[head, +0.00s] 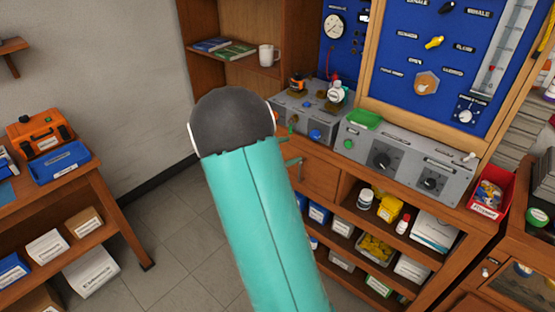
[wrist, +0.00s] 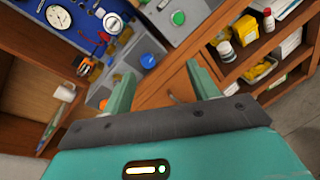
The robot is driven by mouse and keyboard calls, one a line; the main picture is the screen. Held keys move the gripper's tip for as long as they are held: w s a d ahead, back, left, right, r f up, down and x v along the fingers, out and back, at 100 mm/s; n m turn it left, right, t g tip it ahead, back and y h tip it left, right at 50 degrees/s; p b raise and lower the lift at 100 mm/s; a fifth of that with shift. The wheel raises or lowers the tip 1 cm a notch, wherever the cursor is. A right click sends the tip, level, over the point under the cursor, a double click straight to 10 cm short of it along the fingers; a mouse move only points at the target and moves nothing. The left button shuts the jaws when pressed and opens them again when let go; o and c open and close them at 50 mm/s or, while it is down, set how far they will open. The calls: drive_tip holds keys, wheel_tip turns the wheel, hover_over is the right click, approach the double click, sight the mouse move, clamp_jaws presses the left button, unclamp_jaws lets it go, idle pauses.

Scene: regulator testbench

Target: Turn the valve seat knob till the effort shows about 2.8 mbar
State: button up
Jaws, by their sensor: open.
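My gripper (wrist: 163,85) is open and empty in the wrist view, with its two green fingers spread in front of the bench. In the head view my arm hides most of it. A grey test box (head: 290,112) beyond it carries a blue knob (head: 315,134), which also shows past the fingers in the wrist view (wrist: 148,61). The fingers are apart from this knob. I cannot tell which knob is the valve seat knob, as labels are too small. A round white dial gauge (head: 334,27) hangs on the blue panel. No effort reading is legible.
A grey console (head: 409,160) with two black knobs and a green tray (head: 364,119) stands right of the box. A mug (head: 268,55) sits on the shelf at left. Shelves below hold bottles and boxes. Open floor (head: 180,235) lies left of the arm.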

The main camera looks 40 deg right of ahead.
drive_tip(key=s+a+r+m+y, duration=0.4)
drive_tip(key=s+a+r+m, duration=0.1)
drive_tip(key=a, duration=0.4)
drive_tip(key=shift+a+y, duration=0.3)
drive_tip(key=shift+a, duration=0.05)
drive_tip(key=shift+s+r, duration=0.1)
drive_tip(key=shift+r, duration=0.05)
drive_tip(key=s+a+r+m+t+y, duration=0.2)
drive_tip(key=s+a+y, duration=0.1)
drive_tip(key=a, duration=0.6)
drive_tip(key=s+a+r+m+t+y, duration=0.2)
drive_tip(key=s+a+r+y, duration=0.1)
drive_tip(key=a, duration=0.7)
drive_tip(key=s+a+r+m+t+y, duration=0.2)
drive_tip(key=s+a+y, duration=0.3)
drive_tip(key=a, duration=0.5)
drive_tip(key=shift+s+a+r+t, duration=0.25)
drive_tip(key=shift+t, duration=0.25)
drive_tip(key=c, duration=0.5)
drive_tip(key=shift+w, duration=0.15)
